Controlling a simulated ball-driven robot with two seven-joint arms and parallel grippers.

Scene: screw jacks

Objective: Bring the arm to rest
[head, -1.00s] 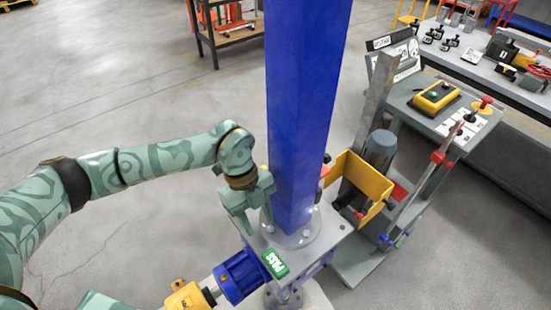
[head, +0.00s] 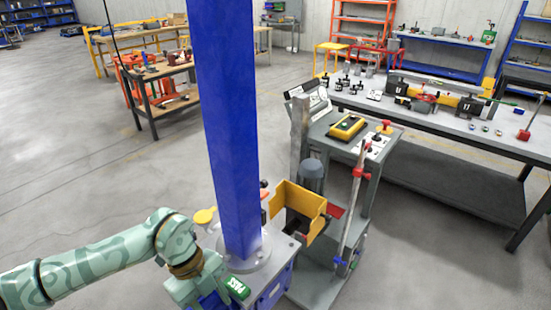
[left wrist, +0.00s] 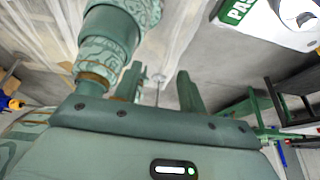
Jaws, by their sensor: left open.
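My left arm comes in from the lower left of the head view and bends down at the wrist. My left gripper (head: 200,292) is low in the picture, left of the blue column's foot, and partly cut off by the bottom edge. In the left wrist view its two fingers (left wrist: 158,88) stand apart with nothing between them. The blue column (head: 232,140) stands upright on a grey jack base (head: 275,262). A green PASS tag (head: 237,287) sits on that base, close to the gripper; it also shows in the left wrist view (left wrist: 238,10). My right gripper is not in view.
A grey cart with a yellow open box (head: 299,205) and a yellow control box (head: 347,126) stands right of the column. A long workbench (head: 450,116) is at the back right. The floor (head: 80,170) at the left is clear.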

